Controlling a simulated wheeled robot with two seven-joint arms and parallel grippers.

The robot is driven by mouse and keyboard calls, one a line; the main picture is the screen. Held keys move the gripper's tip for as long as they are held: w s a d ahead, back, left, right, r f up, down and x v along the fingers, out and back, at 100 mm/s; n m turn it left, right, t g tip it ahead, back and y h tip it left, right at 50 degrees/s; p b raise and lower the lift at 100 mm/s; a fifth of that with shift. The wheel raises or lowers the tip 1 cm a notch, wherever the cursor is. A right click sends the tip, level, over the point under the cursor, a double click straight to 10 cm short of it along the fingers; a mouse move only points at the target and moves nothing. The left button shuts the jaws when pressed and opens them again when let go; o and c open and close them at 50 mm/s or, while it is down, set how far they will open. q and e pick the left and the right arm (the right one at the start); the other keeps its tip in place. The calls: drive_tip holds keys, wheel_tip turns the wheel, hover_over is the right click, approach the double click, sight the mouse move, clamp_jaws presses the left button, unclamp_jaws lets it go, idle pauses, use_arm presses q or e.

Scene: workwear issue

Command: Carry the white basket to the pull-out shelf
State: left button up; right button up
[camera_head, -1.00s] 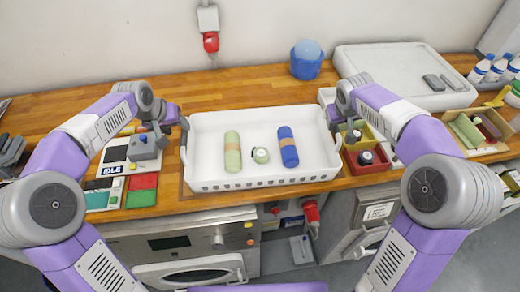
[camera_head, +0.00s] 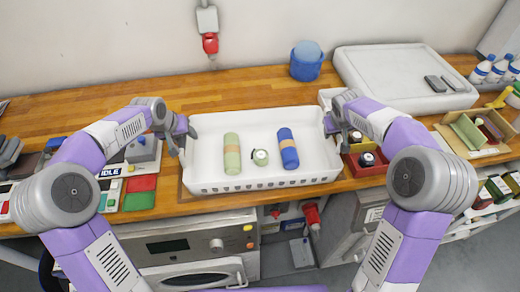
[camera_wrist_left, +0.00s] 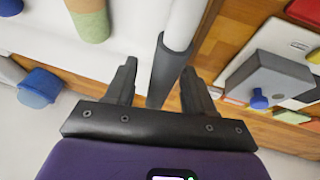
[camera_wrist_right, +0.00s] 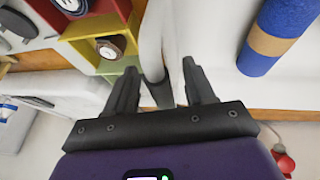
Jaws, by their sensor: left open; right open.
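The white basket (camera_head: 215,183) stands on the wooden counter. It holds a green roll with a tan band (camera_head: 232,153), a small round green and white item (camera_head: 260,157) and a blue roll with a tan band (camera_head: 288,148). My left gripper (camera_head: 182,143) is open at the basket's left end; in the left wrist view its fingers (camera_wrist_left: 160,72) straddle the rim with its grey grip. My right gripper (camera_head: 337,130) is open at the right end; in the right wrist view its fingers (camera_wrist_right: 160,70) likewise straddle the rim. I cannot make out the pull-out shelf.
A blue tub (camera_head: 306,62) and a large white lid-like case (camera_head: 400,78) stand behind. Red and yellow bins (camera_head: 368,170) sit close to the basket's right end. A grey device (camera_head: 142,150) and coloured pads (camera_head: 140,192) lie left. An oven-like appliance (camera_head: 185,245) is below.

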use_arm(q)
drive_tip(key=shift+w+d+f, duration=0.1)
drive_tip(key=shift+w+f, duration=0.15)
drive_tip(key=shift+f, duration=0.3)
use_arm(e)
drive_tip(key=shift+w+d+f, duration=0.15)
drive_tip(key=shift+w+f, duration=0.1)
drive_tip(key=shift+f, duration=0.35)
use_arm(q)
clamp_jaws()
use_arm(e)
clamp_jaws()
use_arm(q)
drive_tip(key=shift+r, duration=0.1)
use_arm(e)
drive_tip(key=shift+r, duration=0.1)
